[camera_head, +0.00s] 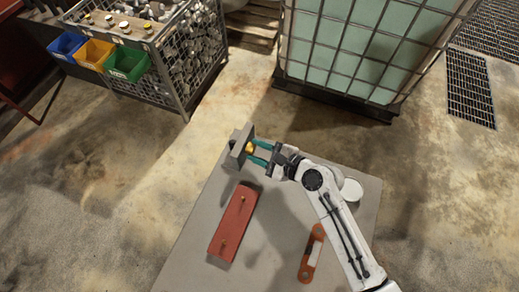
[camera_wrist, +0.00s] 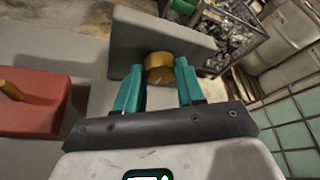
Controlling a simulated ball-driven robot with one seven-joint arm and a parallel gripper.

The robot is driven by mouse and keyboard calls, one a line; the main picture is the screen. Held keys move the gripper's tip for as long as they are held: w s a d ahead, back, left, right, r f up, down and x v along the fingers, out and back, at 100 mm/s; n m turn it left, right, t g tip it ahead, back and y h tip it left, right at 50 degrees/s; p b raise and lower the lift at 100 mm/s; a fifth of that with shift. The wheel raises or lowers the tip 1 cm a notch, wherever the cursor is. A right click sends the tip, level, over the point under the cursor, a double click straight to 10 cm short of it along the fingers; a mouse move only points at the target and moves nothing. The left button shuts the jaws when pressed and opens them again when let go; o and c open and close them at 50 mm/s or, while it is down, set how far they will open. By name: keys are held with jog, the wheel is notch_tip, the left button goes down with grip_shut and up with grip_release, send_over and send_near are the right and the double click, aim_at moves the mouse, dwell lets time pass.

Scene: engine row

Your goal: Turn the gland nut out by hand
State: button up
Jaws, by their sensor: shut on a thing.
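The brass gland nut (camera_wrist: 159,66) sits against the face of a grey upright plate (camera_wrist: 134,33). In the head view the nut (camera_head: 250,147) shows as a small yellow spot beside the grey plate (camera_head: 237,153), at the far end of the table. My gripper (camera_wrist: 158,72) has its two teal fingers on either side of the nut and is shut on it. In the head view my gripper (camera_head: 254,150) reaches the plate from the right. The nut's threads are hidden.
A red block (camera_head: 231,224) with brass pegs lies on the grey table (camera_head: 190,254). An orange tool (camera_head: 307,270) and a white round thing (camera_head: 351,190) lie near my arm. A wire crate of parts (camera_head: 189,83), coloured bins (camera_head: 97,54) and a caged tank (camera_head: 365,45) stand beyond.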

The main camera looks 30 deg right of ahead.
jog(key=shift+a+f+n+t+h+b, duration=0.25)
jog(key=shift+n+t+h+b, duration=0.25)
jog(key=shift+n+b, duration=0.6)
jog(key=n+b, duration=0.1)
jog(key=b, duration=0.1)
jog(key=n+t+b, duration=0.1)
jog(key=b, duration=0.1)
jog(key=shift+a+f+n+t+b, duration=0.15)
jog(key=shift+f+n+t+b, duration=0.15)
jog(key=shift+f, duration=0.05)
jog(key=n+t+b, duration=0.1)
jog(key=n+b, duration=0.1)
jog(key=b, duration=0.2)
jog(key=shift+n+b, duration=0.3)
jog(key=shift+b, duration=0.05)
jog(key=shift+s+n+t+b, duration=0.1)
jog(key=shift+n+t+b, duration=0.2)
jog(key=shift+n+b, duration=0.7)
jog(key=shift+r+b, duration=0.15)
jog(key=shift+b, duration=0.25)
jog(key=o, duration=1)
jog(key=shift+o, duration=0.2)
